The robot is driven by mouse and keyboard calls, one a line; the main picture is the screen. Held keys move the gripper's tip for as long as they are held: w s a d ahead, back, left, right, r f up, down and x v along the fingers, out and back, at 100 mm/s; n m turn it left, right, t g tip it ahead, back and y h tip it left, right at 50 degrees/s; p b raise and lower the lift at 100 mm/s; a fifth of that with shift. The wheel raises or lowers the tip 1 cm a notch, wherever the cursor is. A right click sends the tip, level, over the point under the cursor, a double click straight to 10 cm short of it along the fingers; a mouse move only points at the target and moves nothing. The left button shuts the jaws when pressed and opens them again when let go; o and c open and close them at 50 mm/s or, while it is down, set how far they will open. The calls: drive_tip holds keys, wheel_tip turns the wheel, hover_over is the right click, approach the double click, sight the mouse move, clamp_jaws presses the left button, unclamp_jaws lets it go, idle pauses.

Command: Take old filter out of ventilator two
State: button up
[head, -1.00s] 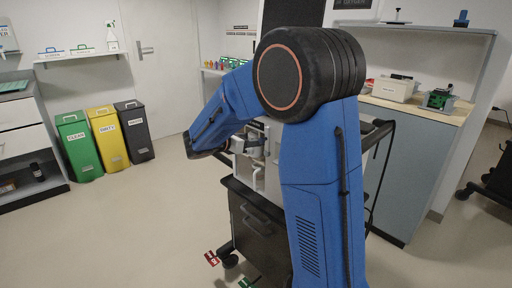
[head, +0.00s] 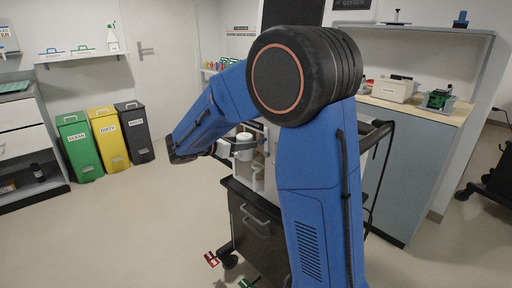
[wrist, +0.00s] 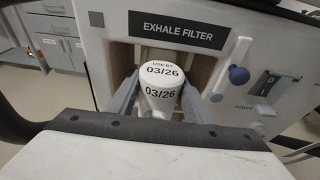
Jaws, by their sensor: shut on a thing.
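The old filter (wrist: 160,88) is a white cylinder marked "03/26" in the wrist view. It stands in front of the open bay under the "EXHALE FILTER" label (wrist: 178,29) of the ventilator (wrist: 107,52). My gripper (wrist: 158,100) is shut on the filter, one grey finger on each side. The filter's lower part is hidden, and I cannot tell whether it touches the bay. In the head view the white filter (head: 245,146) shows at my gripper (head: 240,148), above the dark cart (head: 254,215); my arm hides much of the ventilator.
Green "CLEAN" (head: 79,148), yellow "DIRTY" (head: 109,140) and dark grey (head: 136,133) bins stand by the left wall. A workbench (head: 412,109) is at the right. A blue knob (wrist: 238,76) and power switch (wrist: 265,84) are right of the bay. Open floor lies at left.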

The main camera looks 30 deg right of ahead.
drive_tip(key=s+a, duration=0.1)
drive_tip(key=a, duration=0.6)
drive_tip(key=shift+s, duration=0.35)
idle(0.4)
drive_tip(key=shift+f, duration=0.1)
